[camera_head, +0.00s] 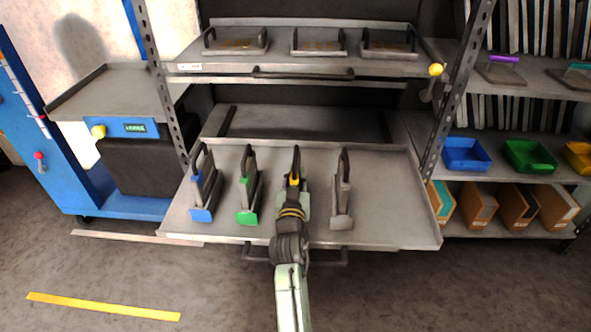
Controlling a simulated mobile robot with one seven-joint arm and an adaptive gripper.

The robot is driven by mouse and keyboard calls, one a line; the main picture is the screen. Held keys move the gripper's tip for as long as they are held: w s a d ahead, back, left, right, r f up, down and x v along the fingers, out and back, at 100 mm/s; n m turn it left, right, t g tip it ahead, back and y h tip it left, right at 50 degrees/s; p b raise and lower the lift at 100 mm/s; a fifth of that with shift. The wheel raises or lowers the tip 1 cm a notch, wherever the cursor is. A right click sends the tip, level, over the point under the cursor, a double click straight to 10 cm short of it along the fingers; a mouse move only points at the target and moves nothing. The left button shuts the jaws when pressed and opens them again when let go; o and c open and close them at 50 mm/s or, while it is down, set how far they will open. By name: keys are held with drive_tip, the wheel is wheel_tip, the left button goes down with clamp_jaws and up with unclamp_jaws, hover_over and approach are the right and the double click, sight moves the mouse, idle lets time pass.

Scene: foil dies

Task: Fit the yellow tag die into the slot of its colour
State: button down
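My arm reaches in from the bottom of the head view over the lower pulled-out tray (385,215). My gripper (295,186) is at a dark upright die (296,158), third from the left, with a small yellow patch showing near my fingers. That patch may be its tag. My arm hides most of this die, and I cannot tell whether my fingers are closed on it. Beside it stand a blue-tagged die (203,186) and a green-tagged die (248,186) on the left, and a grey die (341,190) on the right. No slot colour is clearly readable.
The upper shelf (300,68) holds several flat framed pieces. A blue cart with a grey tray (115,92) stands left. The right rack holds blue (466,155), green (529,156) and yellow (579,158) bins. The lower tray's right part is clear.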

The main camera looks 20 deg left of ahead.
drive_tip(key=shift+r, duration=0.3)
drive_tip(key=shift+f, duration=0.15)
drive_tip(key=c, duration=1.5)
unclamp_jaws()
drive_tip(key=shift+f, duration=0.15)
drive_tip(key=shift+c, duration=0.2)
drive_tip(key=shift+s, duration=0.1)
